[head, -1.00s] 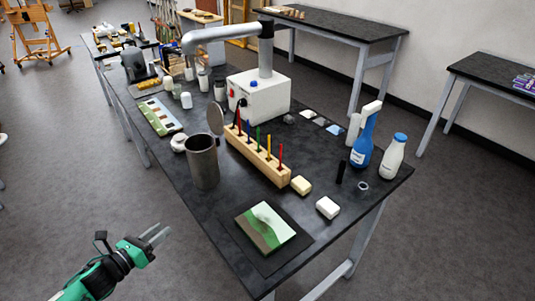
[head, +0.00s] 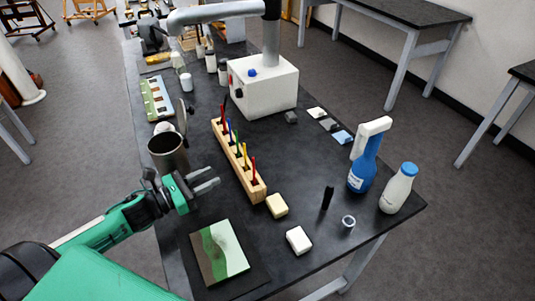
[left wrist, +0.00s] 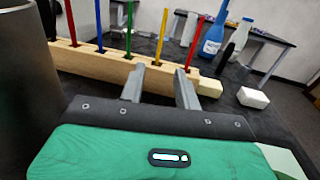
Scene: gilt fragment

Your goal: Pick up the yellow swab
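The yellow swab (head: 245,155) stands upright in a wooden rack (head: 238,170), between a green swab (head: 237,142) and the front red swab (head: 254,171). In the left wrist view the yellow swab (left wrist: 161,34) rises beyond the gap between my fingers. My left gripper (head: 214,176) is open and empty, just left of the rack's front half, with its fingers pointing toward it. The fingers also show apart in the left wrist view (left wrist: 159,73). The yellow swab's lower end is hidden in the rack. My right gripper is not in view.
A metal canister (head: 168,155) with a raised lid stands close behind my left gripper. A painted panel (head: 222,250) lies in front. Two pale blocks (head: 277,205) (head: 299,240) and a blue spray bottle (head: 363,170) are to the right. A white machine (head: 264,85) stands behind.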

